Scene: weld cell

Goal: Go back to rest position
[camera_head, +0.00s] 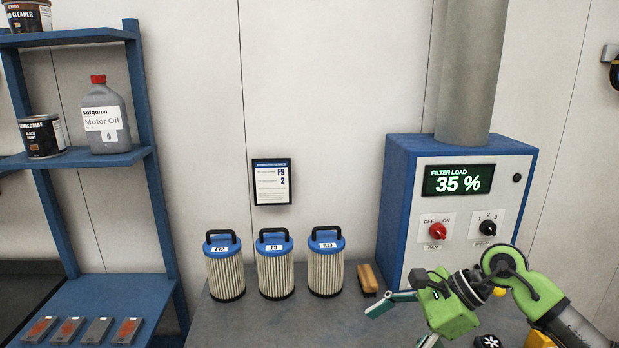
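My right gripper (402,324), green with teal fingers, hangs over the grey bench in front of the blue-and-white filter unit (408,165). Its fingers are apart, with nothing seen between them; the lower finger is partly cut off by the bottom edge. My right arm comes in from the lower right. My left gripper is not in view. The filter unit's display (458,180) reads "FILTER LOAD 35 %". Below it are a red fan knob (437,230) and a black speed knob (488,227); their exact settings are too small to tell.
Three filter cartridges (275,268) with blue caps stand on the bench (290,325), left of a wooden-backed brush (367,279). A notice (272,181) hangs above. A blue shelf (75,163) at left holds cans and an oil bottle (106,115). The bench front is clear left of the gripper.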

